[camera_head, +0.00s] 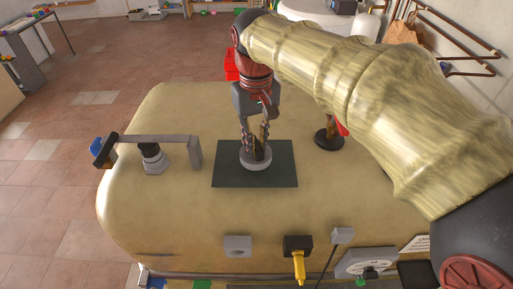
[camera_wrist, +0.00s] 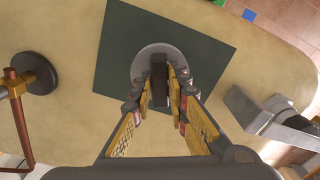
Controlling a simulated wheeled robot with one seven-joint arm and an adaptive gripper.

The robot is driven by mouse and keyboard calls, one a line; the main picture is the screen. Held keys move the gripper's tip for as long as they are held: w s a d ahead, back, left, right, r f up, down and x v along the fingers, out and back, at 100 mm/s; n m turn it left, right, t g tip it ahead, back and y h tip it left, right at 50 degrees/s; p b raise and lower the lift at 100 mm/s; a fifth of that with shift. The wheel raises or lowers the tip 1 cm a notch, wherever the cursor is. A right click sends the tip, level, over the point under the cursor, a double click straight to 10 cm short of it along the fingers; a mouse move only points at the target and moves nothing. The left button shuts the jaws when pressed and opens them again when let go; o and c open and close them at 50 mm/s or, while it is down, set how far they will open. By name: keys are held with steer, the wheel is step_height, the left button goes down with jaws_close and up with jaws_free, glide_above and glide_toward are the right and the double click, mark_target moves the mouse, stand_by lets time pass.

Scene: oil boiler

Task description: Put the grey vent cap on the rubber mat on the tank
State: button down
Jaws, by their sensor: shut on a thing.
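The grey vent cap (camera_head: 256,160) is a round disc with an upright dark stem. It is at the middle of the dark green rubber mat (camera_head: 228,177), which lies flat on the cream tank (camera_head: 130,205). My gripper (camera_head: 254,143) points down over the mat and is shut on the cap's stem. In the wrist view the cap's disc (camera_wrist: 150,52) shows beyond my fingertips (camera_wrist: 161,92), with bare mat (camera_wrist: 115,75) around it. The disc looks to be on or just above the mat; I cannot tell if it touches.
A bracket with a blue-ended part (camera_head: 150,139) stands left of the mat. A dark round base with a red part (camera_head: 328,139) stands at the right. A grey block (camera_head: 237,246) and a yellow-handled valve (camera_head: 298,255) are at the tank's front.

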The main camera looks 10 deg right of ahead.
steer(key=shift+f, duration=0.8)
steer(key=shift+s+d+f, duration=0.1)
steer(key=shift+f, duration=0.25)
steer(key=shift+f, duration=0.2)
steer(key=c, duration=1.7)
jaws_free()
steer(key=shift+c, duration=0.2)
steer(key=shift+r, duration=0.1)
